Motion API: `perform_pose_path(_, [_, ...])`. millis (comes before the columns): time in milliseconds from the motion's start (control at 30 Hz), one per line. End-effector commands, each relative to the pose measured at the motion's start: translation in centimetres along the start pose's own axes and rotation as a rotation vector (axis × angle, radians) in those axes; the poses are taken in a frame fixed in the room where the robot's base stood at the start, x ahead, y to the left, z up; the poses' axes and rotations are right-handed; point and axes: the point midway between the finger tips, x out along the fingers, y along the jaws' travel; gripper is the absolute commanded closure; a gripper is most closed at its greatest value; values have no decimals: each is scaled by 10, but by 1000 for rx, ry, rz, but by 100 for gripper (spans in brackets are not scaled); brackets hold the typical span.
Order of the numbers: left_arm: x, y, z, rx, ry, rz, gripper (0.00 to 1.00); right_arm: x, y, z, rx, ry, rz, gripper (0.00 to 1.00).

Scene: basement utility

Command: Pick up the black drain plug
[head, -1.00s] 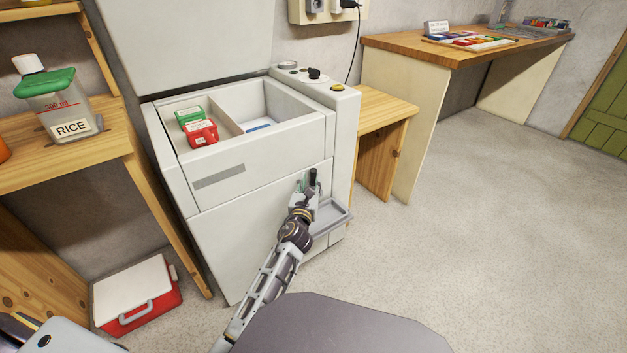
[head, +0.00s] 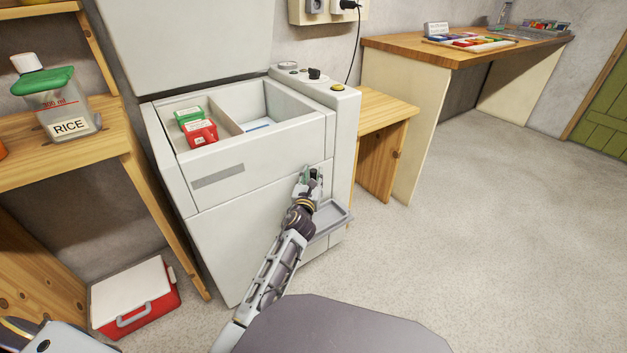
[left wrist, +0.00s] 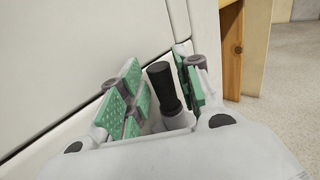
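The black drain plug (left wrist: 162,88) stands out from the white machine's (head: 235,215) front in the left wrist view. It shows as a dark cylinder between the green finger pads of my left gripper (left wrist: 160,92). The pads lie on either side of it, and a narrow gap shows on the left. I cannot tell whether the right pad touches it. In the head view my left gripper (head: 311,174) is at the machine's front, above a small grey tray, and largely hides the plug. My right gripper is not clearly in view.
The grey tray (head: 331,219) juts out just below my left gripper. A low wooden table (head: 385,110) stands right of the machine. A red and white cooler (head: 135,300) sits on the floor at left. The floor at right is clear.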

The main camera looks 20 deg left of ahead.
Motion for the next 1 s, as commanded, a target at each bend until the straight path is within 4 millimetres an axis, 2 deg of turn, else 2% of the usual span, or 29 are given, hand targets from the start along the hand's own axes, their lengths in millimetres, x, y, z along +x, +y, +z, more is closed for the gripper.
perform_pose_path(67, [0, 0, 0, 0, 0, 0, 67, 0, 0, 0, 0, 0, 0, 60])
perform_pose_path(300, [0, 0, 0, 0, 0, 0, 96, 0, 0, 0, 0, -1, 0, 60])
perform_pose_path(700, [0, 0, 2, 0, 0, 0, 96, -1, 0, 0, 1, -1, 1, 60])
perform_pose_path(1000, [0, 0, 16, 0, -2, -1, 96, -8, -2, -4, 1, -11, 9, 60])
